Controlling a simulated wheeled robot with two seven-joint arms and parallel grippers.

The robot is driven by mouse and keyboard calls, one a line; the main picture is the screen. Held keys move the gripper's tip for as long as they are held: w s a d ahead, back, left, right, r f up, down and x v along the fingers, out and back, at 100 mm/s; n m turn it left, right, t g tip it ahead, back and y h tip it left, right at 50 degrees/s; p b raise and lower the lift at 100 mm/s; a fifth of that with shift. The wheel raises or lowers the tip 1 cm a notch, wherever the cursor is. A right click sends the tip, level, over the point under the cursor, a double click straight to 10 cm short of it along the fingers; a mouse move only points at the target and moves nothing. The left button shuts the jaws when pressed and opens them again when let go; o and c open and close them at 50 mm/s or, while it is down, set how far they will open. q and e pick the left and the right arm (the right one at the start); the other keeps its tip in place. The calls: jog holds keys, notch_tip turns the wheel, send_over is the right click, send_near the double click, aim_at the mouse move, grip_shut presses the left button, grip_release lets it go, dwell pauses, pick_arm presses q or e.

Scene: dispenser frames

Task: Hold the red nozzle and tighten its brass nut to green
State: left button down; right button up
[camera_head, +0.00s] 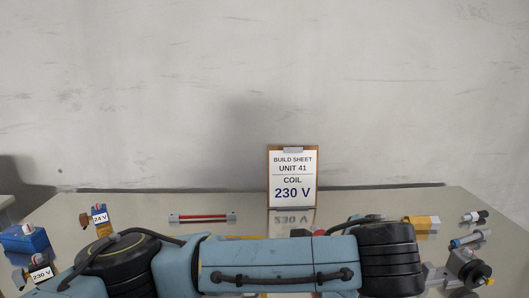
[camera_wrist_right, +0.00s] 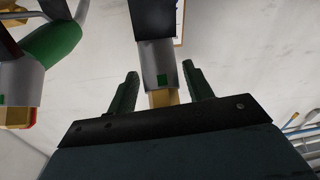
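My right gripper (camera_wrist_right: 160,75) shows in the right wrist view with its two dark green fingers apart. A grey part with a small green square and a brass-coloured end (camera_wrist_right: 163,98) shows between them, with a gap on both sides. A similar grey part at the left edge has a yellow and red end (camera_wrist_right: 18,118). I cannot tell if either is the nozzle or nut. In the head view, a small red piece (camera_head: 300,232) peeks out behind my blue arm, mostly hidden. Neither gripper shows clearly there; my left gripper is not visible.
A build sheet (camera_head: 292,178) reading COIL 230 V stands at the table's back. A red rod piece (camera_head: 203,217), a 74 V-tagged part (camera_head: 99,216) and a blue block (camera_head: 24,240) lie left. A yellow block (camera_head: 420,224) and small fittings (camera_head: 473,217) lie right. My arm spans the front.

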jog(key=shift+o, duration=0.7)
jog(key=shift+s, duration=0.2)
jog(key=s+d, duration=0.1)
jog(key=s, duration=1)
jog(key=shift+s+d, duration=0.2)
jog(key=shift+s, duration=0.1)
